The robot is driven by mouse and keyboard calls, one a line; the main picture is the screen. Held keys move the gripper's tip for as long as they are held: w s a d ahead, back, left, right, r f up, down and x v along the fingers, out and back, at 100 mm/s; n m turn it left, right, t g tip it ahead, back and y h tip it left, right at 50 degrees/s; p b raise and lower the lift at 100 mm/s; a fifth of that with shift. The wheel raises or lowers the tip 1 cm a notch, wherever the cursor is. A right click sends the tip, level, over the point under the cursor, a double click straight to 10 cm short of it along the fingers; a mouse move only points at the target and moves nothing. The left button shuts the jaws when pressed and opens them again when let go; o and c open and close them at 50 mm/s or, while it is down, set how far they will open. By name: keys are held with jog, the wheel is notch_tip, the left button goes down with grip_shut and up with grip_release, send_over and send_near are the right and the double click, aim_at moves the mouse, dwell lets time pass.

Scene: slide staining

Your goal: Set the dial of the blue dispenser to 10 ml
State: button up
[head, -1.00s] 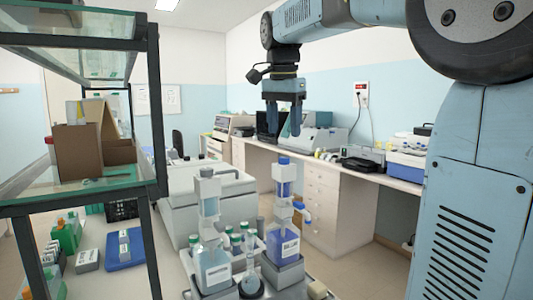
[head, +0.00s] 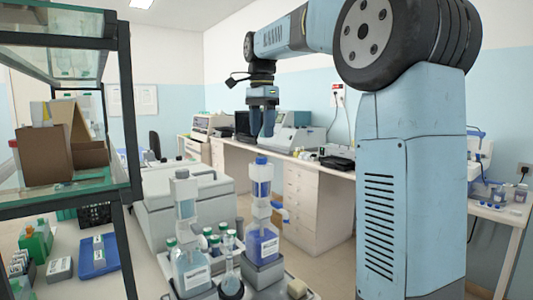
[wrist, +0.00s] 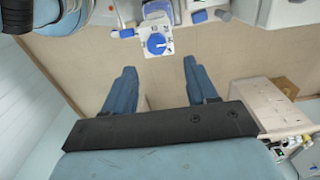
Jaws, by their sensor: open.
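The blue dispenser (head: 263,215) stands upright on a tray at the lower middle of the head view, a bottle of blue liquid with a blue-capped pump head. In the wrist view its top shows with the round blue dial (wrist: 157,44) on a white plate. The dial's marks are too small to read. My gripper (head: 263,125) hangs above and behind the dispenser in the head view, fingers down, open and empty. In the wrist view my gripper (wrist: 157,85) has its two blue fingers spread wide, with the dial beyond the fingertips and not touching them.
A clear-liquid dispenser (head: 188,240) stands left of the blue one, with several green-capped bottles and a flask (head: 230,275) close by. A glass shelf rack (head: 120,190) stands at the left. A bench with instruments (head: 335,172) runs along the back wall.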

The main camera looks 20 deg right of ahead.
aim_at(261, 160)
notch_tip(261, 160, down, 8)
jog(key=shift+r, duration=0.25)
jog(key=shift+c, duration=0.2)
